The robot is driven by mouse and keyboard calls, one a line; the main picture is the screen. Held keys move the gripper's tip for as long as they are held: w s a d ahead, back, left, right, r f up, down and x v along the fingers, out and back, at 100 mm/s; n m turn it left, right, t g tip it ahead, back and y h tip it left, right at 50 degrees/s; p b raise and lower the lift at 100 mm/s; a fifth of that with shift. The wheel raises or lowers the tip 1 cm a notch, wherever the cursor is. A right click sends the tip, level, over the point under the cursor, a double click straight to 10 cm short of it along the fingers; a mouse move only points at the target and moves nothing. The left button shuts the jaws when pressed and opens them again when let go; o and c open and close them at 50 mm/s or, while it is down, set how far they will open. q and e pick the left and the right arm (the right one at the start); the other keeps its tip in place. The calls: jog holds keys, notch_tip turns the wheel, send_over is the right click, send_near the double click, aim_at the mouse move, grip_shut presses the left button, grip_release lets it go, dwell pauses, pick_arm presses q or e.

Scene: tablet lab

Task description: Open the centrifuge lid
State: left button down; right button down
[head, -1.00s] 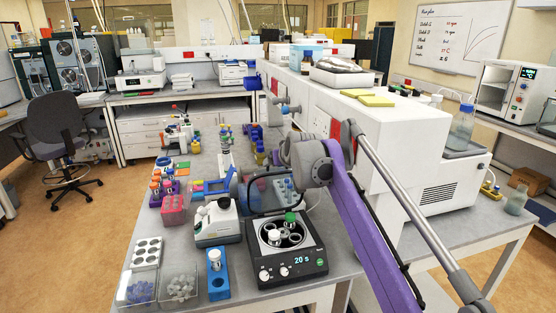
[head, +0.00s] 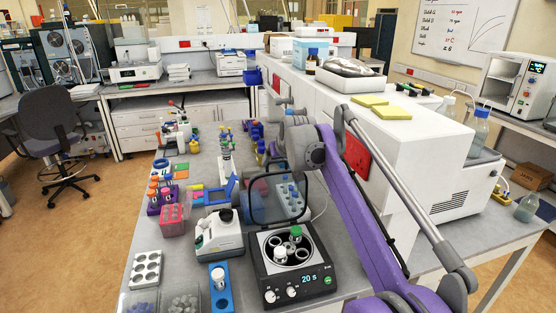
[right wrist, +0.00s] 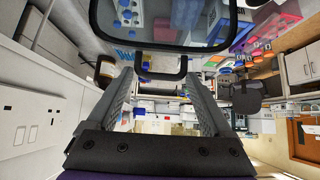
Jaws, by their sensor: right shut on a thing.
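The centrifuge (head: 264,267) is a black box with knobs and a 20 s display, near the front of the bench. Its rotor (head: 278,263) is exposed and holds a green-capped tube (head: 295,231) and a white-capped one. The clear, black-framed lid (head: 252,203) stands raised at the back of the centrifuge. The lid also spans the top of the right wrist view (right wrist: 200,47). My right gripper (right wrist: 160,74) is shut on the lid's black handle (right wrist: 183,66); in the head view my wrist largely hides its fingers. My left gripper is out of view.
Left of the centrifuge stand a white instrument (head: 218,238), a blue tube holder (head: 221,292) and a white rack (head: 146,270). A blue-grey tube rack (head: 291,199) sits behind the lid. A large white machine (head: 412,135) borders my right arm.

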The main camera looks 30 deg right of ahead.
jog(key=shift+d+r, duration=0.1)
jog(key=shift+r, duration=0.05)
jog(key=shift+c, duration=1.1)
grip_release()
jog(key=shift+o, duration=0.9)
jog(key=shift+s, duration=0.1)
jog(key=v, duration=1)
jog(key=shift+s+r, duration=0.3)
